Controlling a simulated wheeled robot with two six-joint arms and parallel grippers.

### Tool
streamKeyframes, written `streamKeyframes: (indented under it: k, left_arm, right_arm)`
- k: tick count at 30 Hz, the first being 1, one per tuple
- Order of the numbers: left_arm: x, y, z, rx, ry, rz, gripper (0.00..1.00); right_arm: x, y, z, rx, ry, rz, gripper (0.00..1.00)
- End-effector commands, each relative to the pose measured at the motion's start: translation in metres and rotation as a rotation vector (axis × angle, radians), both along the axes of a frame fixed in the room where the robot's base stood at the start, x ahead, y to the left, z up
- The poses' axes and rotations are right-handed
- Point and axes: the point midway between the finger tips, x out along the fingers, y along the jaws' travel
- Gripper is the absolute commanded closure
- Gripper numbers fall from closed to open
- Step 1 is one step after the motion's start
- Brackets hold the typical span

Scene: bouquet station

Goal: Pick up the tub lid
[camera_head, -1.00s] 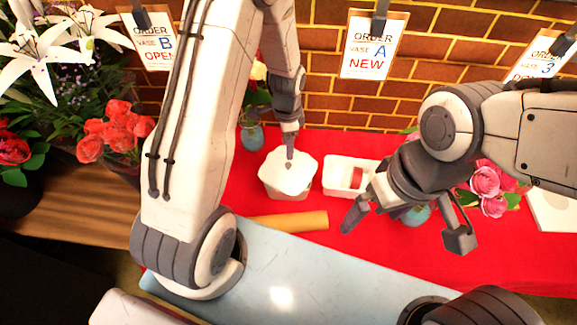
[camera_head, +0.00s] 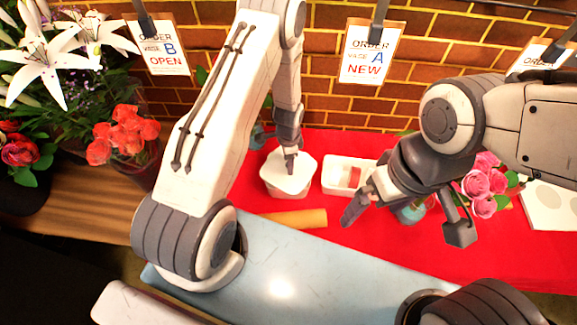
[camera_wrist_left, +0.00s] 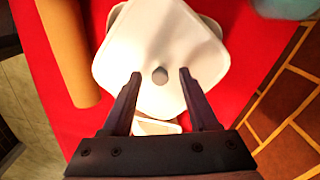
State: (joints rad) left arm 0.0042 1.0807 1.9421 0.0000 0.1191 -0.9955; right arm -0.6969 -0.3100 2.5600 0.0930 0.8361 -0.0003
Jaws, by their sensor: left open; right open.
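The white tub lid (camera_head: 272,176) sits on the squat tub (camera_head: 287,195) on the red cloth. In the left wrist view the lid (camera_wrist_left: 140,40) fills the upper middle, with a small grey knob (camera_wrist_left: 160,76) at its centre. My left gripper (camera_wrist_left: 160,74) is open, its fingers on either side of the knob with gaps showing. In the head view my left gripper (camera_head: 291,166) points down over the lid; whether its fingers touch it is unclear. My right gripper (camera_head: 404,226) is open and empty, right of the tub and above the cloth.
A white divided tray (camera_head: 334,175) stands just right of the tub. An orange-brown roll (camera_head: 295,219) lies in front. A small vase with pink flowers (camera_head: 482,182) stands behind my right gripper. A brick wall (camera_head: 320,105) closes the back.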

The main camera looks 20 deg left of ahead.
Motion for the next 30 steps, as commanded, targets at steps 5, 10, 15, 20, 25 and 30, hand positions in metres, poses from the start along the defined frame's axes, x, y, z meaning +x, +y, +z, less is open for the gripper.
streamKeyframes:
  k: [5,10,15,20,25,30]
  left_arm:
    - [0.0,0.0,0.0,0.001,-0.001,0.0,0.4]
    - [0.0,0.0,0.0,0.001,-0.001,0.0,0.98]
    - [0.0,0.0,0.0,0.001,-0.001,0.0,1.0]
    - [0.0,0.0,0.0,0.001,-0.001,0.0,1.0]
    - [0.001,0.0,0.006,-0.001,-0.003,0.0,1.0]
    - [0.002,0.0,0.022,0.0,-0.006,0.0,1.0]
  right_arm:
    - [0.0,0.0,0.0,0.0,0.0,0.0,0.0]
    - [0.0,0.0,0.0,0.0,0.0,0.0,0.0]
    - [0.0,0.0,0.0,0.0,0.0,0.0,0.0]
    - [0.0,0.0,-0.001,0.0,0.0,0.0,0.0]
    - [0.0,0.0,-0.004,0.0,0.0,-0.001,0.0]
    - [0.0,0.0,-0.013,0.0,0.0,-0.002,0.0]
